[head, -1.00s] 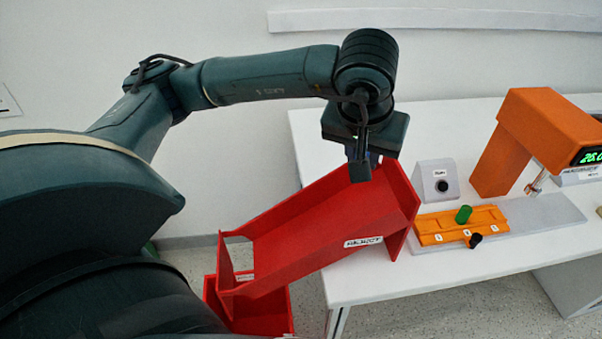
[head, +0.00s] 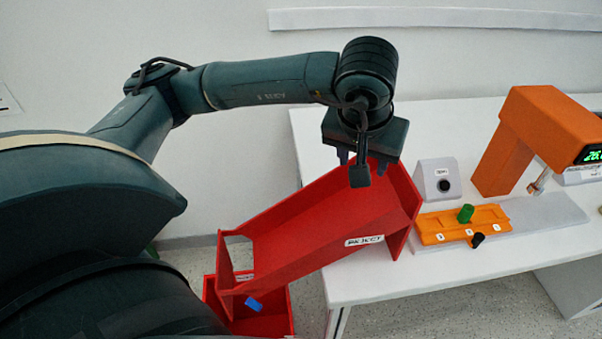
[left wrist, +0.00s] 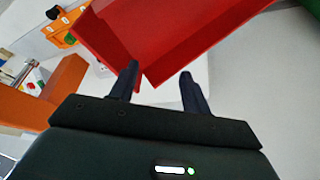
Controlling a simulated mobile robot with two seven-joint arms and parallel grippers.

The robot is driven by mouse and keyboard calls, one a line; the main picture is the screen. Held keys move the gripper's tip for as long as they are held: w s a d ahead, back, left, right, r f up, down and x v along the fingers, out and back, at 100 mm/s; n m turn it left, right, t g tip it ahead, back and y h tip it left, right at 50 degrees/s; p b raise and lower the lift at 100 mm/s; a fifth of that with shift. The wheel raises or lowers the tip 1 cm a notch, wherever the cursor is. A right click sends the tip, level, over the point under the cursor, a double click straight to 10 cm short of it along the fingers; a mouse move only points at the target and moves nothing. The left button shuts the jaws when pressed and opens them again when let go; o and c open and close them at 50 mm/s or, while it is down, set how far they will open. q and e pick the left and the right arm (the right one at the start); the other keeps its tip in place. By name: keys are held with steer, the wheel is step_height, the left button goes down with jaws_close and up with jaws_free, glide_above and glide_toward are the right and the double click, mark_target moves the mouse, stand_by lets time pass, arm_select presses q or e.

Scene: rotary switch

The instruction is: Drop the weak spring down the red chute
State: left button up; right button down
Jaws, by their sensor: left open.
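The red chute (head: 320,220), labelled REJECT, slopes down to the left off the white table's edge. A small blue piece (head: 253,303), which looks like the spring, lies in the red bin (head: 277,324) below the chute's low end. My left gripper (head: 355,160) is above the chute's upper end. In the left wrist view its two fingers (left wrist: 159,72) are apart with nothing between them, and the chute (left wrist: 190,35) shows beyond them. My right gripper is not in view.
An orange fixture (head: 435,228) with a green peg (head: 465,213) and a black knob (head: 477,240) sits on the table (head: 450,290). Behind it are a grey box with a black dial (head: 436,178) and an orange tester (head: 530,125) with a green display.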

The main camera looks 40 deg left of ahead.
arm_select(q)
steer(key=v, duration=1.3)
